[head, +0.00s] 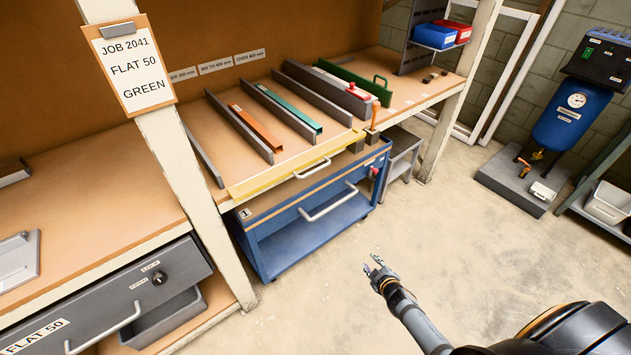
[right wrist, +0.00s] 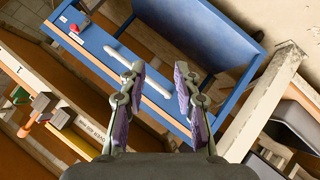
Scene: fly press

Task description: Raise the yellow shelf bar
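The yellow shelf bar (head: 268,178) runs along the front edge of the shelf in the head view, with a pale handle (head: 312,168) on its front. It lies low, in front of the grey dividers. My right gripper (head: 375,263) is in front of the shelf and lower right of the bar, over the floor, apart from everything. In the right wrist view my right gripper (right wrist: 160,76) is open, with nothing between its purple-padded fingers. A yellow piece (right wrist: 82,146) shows at lower left there; I cannot tell how much of the bar it is. My left gripper is not in view.
A blue cart (head: 325,222) with a pale handle stands under the bar. Orange, teal and green (head: 352,82) bars lie between dividers on the shelf. A cream post (head: 183,165) stands left. A blue tank (head: 572,115) stands far right. The middle floor is clear.

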